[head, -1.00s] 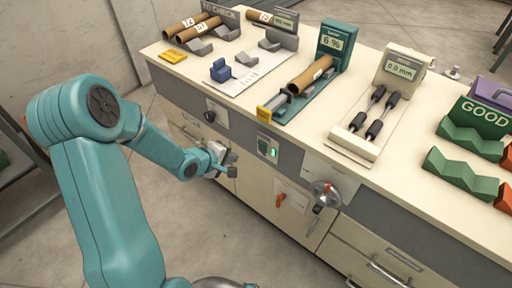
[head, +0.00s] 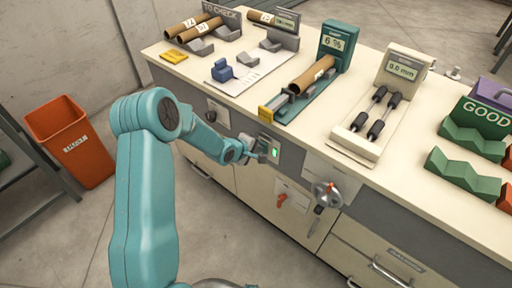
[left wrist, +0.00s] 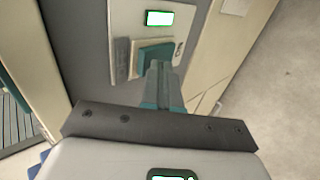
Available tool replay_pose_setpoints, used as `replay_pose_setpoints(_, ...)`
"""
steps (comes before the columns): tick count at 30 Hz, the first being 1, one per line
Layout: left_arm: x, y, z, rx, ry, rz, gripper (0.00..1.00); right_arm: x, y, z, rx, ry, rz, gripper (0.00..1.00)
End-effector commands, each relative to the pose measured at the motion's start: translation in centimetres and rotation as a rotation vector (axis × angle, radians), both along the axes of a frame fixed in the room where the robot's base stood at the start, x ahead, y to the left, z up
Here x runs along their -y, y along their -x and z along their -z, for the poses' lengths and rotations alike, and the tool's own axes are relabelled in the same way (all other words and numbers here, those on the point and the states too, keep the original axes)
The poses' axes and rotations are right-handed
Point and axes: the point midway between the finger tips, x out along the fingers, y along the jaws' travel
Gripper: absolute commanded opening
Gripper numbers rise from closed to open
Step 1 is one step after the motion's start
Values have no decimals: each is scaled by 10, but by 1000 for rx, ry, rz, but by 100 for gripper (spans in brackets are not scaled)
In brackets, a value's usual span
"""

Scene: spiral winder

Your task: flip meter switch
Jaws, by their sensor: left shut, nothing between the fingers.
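The meter switch panel (head: 275,152) is a pale plate with a small lit green display, set in the grey front band of the bench. In the left wrist view the green display (left wrist: 158,18) is at the top and a teal rocker switch (left wrist: 155,54) lies below it. My left gripper (head: 261,155) is shut and empty at the panel. Its fingers (left wrist: 159,72) point at the rocker and overlap its lower part; I cannot tell if they touch it. The moisture meter (head: 337,40) on the bench reads 6 %. My right gripper is out of view.
An orange bin (head: 72,143) stands on the floor at the left.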

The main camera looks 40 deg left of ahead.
Motion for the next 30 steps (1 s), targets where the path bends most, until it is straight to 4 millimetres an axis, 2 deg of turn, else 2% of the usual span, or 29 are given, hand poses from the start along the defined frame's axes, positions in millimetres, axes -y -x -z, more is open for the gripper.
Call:
replay_pose_setpoints(22, 1, -6, -3, -1, 0, 1, 0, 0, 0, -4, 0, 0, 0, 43)
replay_pose_setpoints(30, 0, -6, -14, 1, 0, 1, 0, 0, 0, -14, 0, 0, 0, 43)
